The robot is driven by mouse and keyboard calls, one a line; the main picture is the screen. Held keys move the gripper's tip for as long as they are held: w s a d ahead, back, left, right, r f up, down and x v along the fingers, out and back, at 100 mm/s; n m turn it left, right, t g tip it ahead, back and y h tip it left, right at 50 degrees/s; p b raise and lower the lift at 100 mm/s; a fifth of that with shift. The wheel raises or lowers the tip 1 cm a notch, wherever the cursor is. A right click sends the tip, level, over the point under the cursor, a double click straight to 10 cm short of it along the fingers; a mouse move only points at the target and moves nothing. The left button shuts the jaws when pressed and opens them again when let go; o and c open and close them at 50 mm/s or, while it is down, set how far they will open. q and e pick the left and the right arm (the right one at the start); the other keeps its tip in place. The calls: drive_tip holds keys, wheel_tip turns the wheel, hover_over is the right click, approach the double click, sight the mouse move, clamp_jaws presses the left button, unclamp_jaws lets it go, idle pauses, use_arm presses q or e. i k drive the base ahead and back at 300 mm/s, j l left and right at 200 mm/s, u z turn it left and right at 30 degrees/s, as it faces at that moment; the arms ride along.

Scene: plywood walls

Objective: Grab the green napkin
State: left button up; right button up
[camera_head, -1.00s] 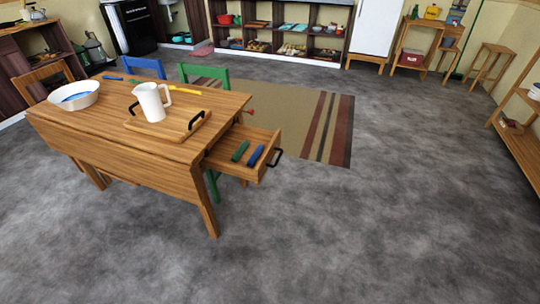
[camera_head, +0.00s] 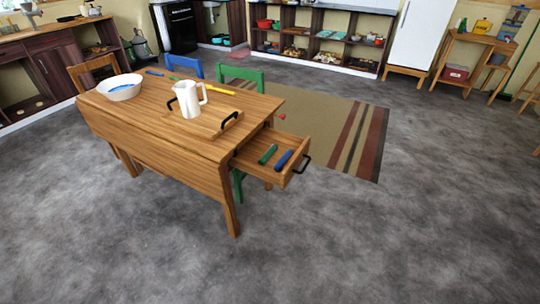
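A rolled green napkin (camera_head: 268,154) lies in the open drawer (camera_head: 254,166) at the right end of the wooden table (camera_head: 150,110). A rolled blue napkin (camera_head: 284,159) lies just to its right in the same drawer, near the dark drawer handle. A thin green item (camera_head: 174,79) also lies on the tabletop near the back edge; I cannot tell what it is. Neither of my grippers is in view.
A white pitcher (camera_head: 188,100) stands on a wooden tray (camera_head: 206,124), with a white bowl (camera_head: 120,88) to the left. Green (camera_head: 240,76) and blue chairs stand behind the table. A striped rug (camera_head: 330,130) lies beyond the drawer. The grey floor in front and right is clear.

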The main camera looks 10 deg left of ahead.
sight(270, 152)
drive_tip(key=i+l+u, duration=0.25)
drive_tip(key=u, duration=0.15)
drive_tip(key=i+l+u, duration=0.25)
drive_tip(key=u, duration=0.15)
drive_tip(key=i+l+u, duration=0.15)
drive_tip(key=l+u, duration=0.2)
drive_tip(key=l, duration=0.15)
